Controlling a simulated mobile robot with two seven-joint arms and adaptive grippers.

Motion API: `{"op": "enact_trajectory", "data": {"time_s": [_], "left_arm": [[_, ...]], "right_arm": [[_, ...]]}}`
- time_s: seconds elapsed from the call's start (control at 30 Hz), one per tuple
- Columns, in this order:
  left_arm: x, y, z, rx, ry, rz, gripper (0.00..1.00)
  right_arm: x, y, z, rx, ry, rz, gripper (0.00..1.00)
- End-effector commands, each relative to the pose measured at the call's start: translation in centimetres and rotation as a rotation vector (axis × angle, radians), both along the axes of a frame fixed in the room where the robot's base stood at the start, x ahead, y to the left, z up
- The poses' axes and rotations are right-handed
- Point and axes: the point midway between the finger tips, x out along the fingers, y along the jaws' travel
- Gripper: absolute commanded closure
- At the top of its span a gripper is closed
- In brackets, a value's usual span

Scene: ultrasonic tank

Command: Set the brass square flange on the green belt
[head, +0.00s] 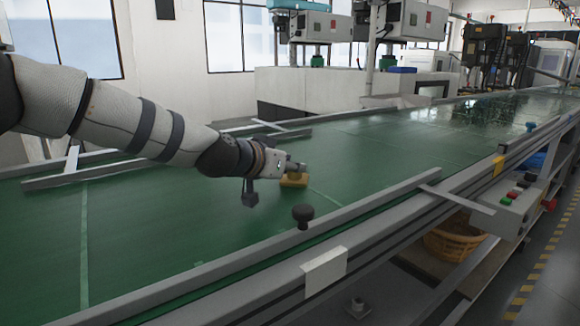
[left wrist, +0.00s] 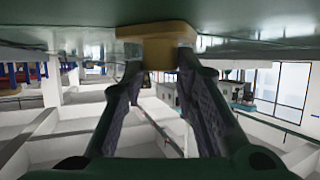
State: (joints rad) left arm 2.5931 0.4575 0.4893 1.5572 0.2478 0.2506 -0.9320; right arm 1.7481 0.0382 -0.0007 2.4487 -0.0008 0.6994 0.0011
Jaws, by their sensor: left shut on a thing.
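The brass square flange (head: 293,181) is a small yellow-gold block at the tip of my left arm in the head view. My left gripper (head: 293,169) is shut on it. In the left wrist view the flange (left wrist: 157,45) sits between the two fingertips of the left gripper (left wrist: 158,62). The green belt (head: 375,152) runs under the flange; it also shows along the top of the left wrist view (left wrist: 250,22). The flange is at or very close to the belt surface; I cannot tell whether it touches. My right gripper is not in view.
A grey side rail (head: 355,206) and a black knob (head: 302,214) lie in front of the gripper. A control box with buttons (head: 510,205) and a yellow basket (head: 455,240) stand at right.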

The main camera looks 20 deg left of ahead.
Motion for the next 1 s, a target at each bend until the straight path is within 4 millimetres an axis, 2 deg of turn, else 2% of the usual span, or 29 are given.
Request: {"op": "enact_trajectory", "data": {"time_s": [0.03, 0.07, 0.13, 0.43, 0.53, 0.67, 0.8, 1.0], "left_arm": [[0.0, 0.0, 0.2, 0.0, -0.003, 0.001, 1.0], [0.0, 0.0, 0.1, 0.0, 0.0, 0.0, 0.68], [0.0, 0.0, 0.1, 0.0, 0.0, 0.0, 0.53], [-0.1, 0.0, 0.2, 0.0, -0.001, 0.0, 0.53], [-0.9, 0.3, 0.8, -0.001, -0.004, 0.001, 0.53], [-3.6, 1.0, 2.6, -0.001, -0.012, 0.0, 0.53], [-7.1, 1.9, 4.4, -0.001, -0.017, -0.001, 0.53], [-10.2, 2.8, 5.2, -0.001, -0.011, -0.001, 0.53]], "right_arm": [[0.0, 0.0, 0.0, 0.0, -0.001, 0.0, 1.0], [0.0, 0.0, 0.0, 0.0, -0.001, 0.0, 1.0], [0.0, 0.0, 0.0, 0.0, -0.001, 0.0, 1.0], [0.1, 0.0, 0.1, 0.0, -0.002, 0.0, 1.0], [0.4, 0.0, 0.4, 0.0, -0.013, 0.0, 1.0], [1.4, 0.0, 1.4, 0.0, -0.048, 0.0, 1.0], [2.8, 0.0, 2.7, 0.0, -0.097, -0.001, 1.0], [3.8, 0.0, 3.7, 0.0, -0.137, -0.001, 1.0]]}}
